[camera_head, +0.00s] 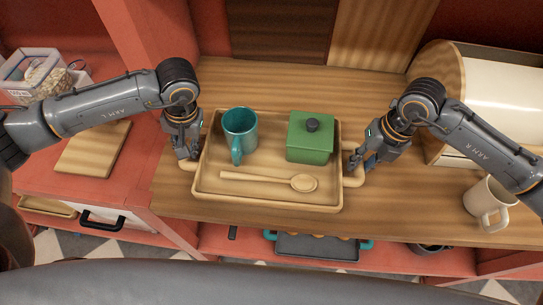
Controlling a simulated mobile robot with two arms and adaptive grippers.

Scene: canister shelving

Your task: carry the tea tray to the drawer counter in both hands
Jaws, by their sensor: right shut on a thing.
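The tea tray (265,200) is a light wooden tray with raised rims and a handle at each end, over the wooden counter. On it are a teal mug (239,128), a green lidded box (309,139) with a dark knob, and a wooden spoon (262,179) along the front. My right gripper (360,160) is shut on the tray's right handle. My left gripper (187,150) is at the left handle; its fingers are too small and dark to show whether they are closed. Whether the tray touches the counter is unclear.
The wooden counter (420,212) has a cream mug (487,202) at right and a bread box (500,95) behind my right arm. At left, a red surface holds a cutting board (93,147) and a clear bin (35,75). A baking tray (317,247) sits on the shelf below.

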